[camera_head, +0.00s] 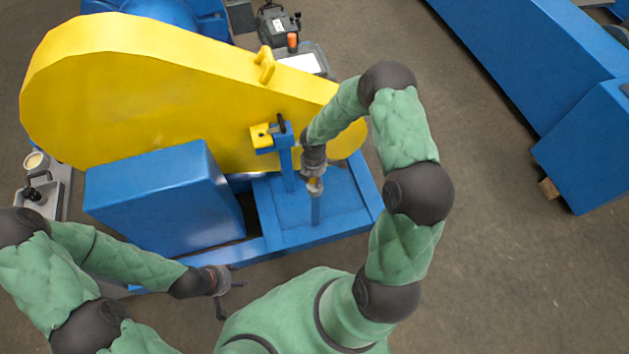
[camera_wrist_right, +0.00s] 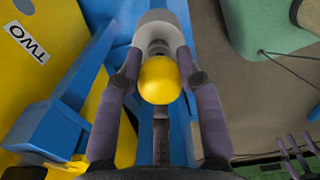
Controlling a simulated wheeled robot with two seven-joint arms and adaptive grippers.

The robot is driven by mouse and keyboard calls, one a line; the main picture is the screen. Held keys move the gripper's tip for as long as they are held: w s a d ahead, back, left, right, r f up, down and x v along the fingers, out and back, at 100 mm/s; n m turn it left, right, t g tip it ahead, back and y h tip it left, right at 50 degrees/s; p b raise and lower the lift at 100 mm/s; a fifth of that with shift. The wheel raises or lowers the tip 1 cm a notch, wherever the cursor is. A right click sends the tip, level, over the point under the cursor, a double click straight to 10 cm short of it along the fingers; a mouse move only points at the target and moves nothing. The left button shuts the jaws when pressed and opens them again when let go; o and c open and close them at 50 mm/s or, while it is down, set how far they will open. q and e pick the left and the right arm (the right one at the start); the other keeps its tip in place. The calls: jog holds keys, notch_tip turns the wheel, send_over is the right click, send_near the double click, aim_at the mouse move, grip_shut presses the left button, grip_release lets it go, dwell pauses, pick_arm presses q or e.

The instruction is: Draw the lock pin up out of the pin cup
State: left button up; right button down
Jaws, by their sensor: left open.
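The lock pin shows a round yellow knob in the right wrist view (camera_wrist_right: 160,80). Its lower part is hidden in the light grey pin cup (camera_wrist_right: 163,24). My right gripper (camera_head: 315,180) comes down over the pin, and in the right wrist view its two fingers (camera_wrist_right: 160,70) close in on both sides of the knob, seemingly touching it. In the head view the pin is mostly covered by this gripper, above a blue post (camera_head: 316,211). My left gripper (camera_head: 226,295) is open and empty, low in front of the blue frame.
A big yellow chain guard (camera_head: 180,85) with a yellow handle (camera_head: 265,64) stands behind. A blue post with a yellow block (camera_head: 261,136) stands close left of my right gripper. A blue box (camera_head: 160,200) is at left. Open floor (camera_head: 520,270) lies to the right.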

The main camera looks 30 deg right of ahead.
dwell(0.5)
jog(key=shift+r+p, duration=4.25)
jog(key=shift+r, duration=0.8)
